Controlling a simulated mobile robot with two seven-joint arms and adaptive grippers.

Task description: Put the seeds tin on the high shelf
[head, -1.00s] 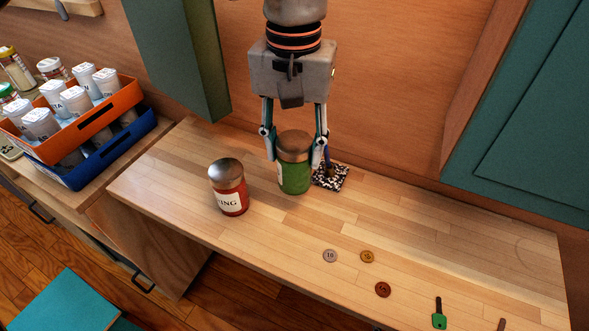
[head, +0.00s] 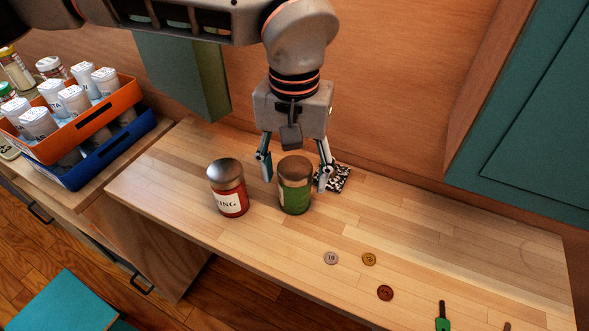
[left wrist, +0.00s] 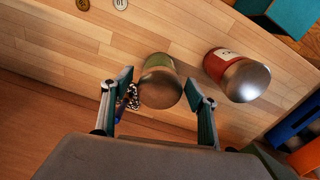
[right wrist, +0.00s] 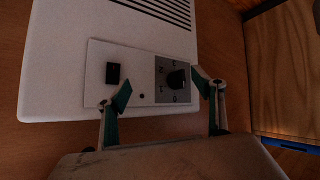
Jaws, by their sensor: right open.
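A green tin (head: 295,190) with a brown metal lid stands upright on the wooden counter (head: 430,225). Its label is turned mostly away, so I cannot read it as seeds. A red tin (head: 229,199) with a label ending in "ING" stands just left of it. My left gripper (head: 295,172) is open, pointing down, with its fingers spread either side of the green tin. In the left wrist view the green tin (left wrist: 160,88) shows between the open fingers, apart from them. My right gripper (right wrist: 160,84) is open and empty before a white panel (right wrist: 80,30). I cannot identify the high shelf.
Coins (head: 369,259) and a green key (head: 442,320) lie at the front. Orange (head: 125,92) and blue (head: 75,178) trays of containers stand left. A teal cabinet (head: 535,130) hangs right.

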